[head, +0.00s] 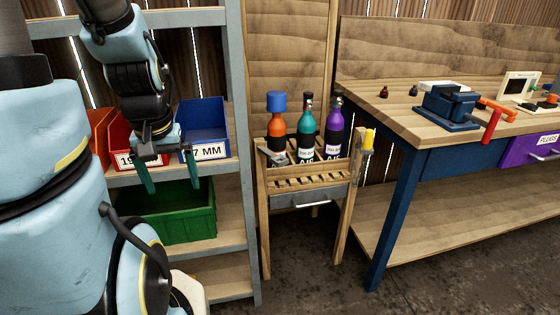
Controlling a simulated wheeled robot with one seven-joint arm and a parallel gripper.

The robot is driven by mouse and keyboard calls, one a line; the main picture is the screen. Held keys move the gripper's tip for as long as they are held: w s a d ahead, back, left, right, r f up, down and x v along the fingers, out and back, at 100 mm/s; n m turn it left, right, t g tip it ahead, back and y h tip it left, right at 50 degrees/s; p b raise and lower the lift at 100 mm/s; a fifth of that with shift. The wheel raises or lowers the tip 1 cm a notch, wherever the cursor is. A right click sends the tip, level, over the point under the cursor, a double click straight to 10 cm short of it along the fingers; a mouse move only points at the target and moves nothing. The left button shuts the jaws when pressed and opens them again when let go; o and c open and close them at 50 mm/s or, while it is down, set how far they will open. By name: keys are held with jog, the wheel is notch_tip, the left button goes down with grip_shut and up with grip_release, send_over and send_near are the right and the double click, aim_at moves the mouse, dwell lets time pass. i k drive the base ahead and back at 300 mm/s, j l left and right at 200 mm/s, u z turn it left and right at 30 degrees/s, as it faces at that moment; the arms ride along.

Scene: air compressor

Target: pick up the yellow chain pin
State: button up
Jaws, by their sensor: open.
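A small upright yellow piece (369,138) shows at the right end of the small wooden stand (350,205); it looks like the yellow chain pin, but it is too small to be sure. A grey part shows just below it. My gripper (172,188) is at the left, in front of the shelf bins, pointing down. Its two green fingers are apart, with nothing seen between them. It is far to the left of the yellow piece and not touching it.
The stand holds orange, teal and purple bottles (307,135). Red and blue bins (203,118) and a green crate (175,222) sit on the shelf rack. A workbench (400,125) with a blue vise (447,106) is at right. Floor between stand and bench looks clear.

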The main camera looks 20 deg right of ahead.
aim_at(368, 142)
jog(key=i+l, duration=0.1)
jog(key=l, duration=0.3)
jog(key=i+l, duration=0.1)
jog(key=l, duration=0.35)
jog(key=i+l+u, duration=0.1)
jog(key=l, duration=0.3)
jog(key=i+l, duration=0.1)
jog(key=l, duration=0.35)
